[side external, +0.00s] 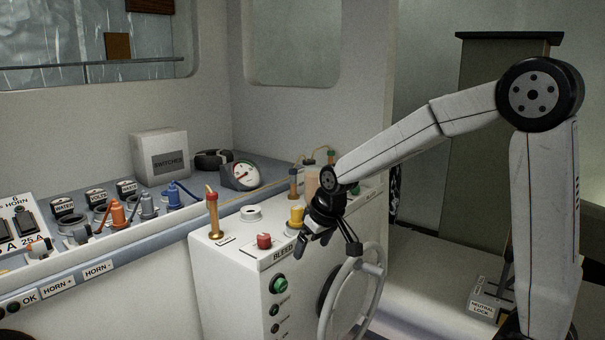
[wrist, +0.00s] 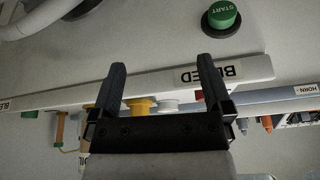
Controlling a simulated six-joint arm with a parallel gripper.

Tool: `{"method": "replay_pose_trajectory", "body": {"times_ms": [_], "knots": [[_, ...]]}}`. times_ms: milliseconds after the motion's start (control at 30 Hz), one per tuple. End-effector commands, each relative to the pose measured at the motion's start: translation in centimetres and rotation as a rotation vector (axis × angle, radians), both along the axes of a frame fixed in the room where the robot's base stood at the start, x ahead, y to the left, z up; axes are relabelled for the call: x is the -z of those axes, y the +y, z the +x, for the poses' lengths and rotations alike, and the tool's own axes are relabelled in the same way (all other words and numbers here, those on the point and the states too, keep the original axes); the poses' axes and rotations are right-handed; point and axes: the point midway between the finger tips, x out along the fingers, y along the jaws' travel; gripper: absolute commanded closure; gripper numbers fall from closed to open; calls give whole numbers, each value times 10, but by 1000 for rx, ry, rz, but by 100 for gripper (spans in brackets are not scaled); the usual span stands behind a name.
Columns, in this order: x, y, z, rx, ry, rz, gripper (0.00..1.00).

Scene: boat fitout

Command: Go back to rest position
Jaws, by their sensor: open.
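My gripper (side external: 327,247) is open and empty. It hangs beside the right front of the white console (side external: 222,270), above and near the grey handwheel (side external: 378,285). In the wrist view its two black fingers (wrist: 161,66) stand wide apart with only the console front and its labelled edge behind them. I cannot tell from these views whether a finger touches the console or wheel.
A SWITCHES box (side external: 160,157) and gauge (side external: 241,175) are behind.

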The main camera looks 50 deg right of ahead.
Motion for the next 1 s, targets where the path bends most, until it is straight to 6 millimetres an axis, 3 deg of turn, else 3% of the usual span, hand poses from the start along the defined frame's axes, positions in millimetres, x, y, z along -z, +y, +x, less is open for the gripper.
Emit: {"method": "replay_pose_trajectory", "body": {"times_ms": [300,500,700,1000], "knots": [[66,57,-79,-98,89,2,0],[91,74,-119,-142,124,-1,0],[99,79,-133,-154,136,-1,0],[99,79,-133,-154,136,-1,0]]}}
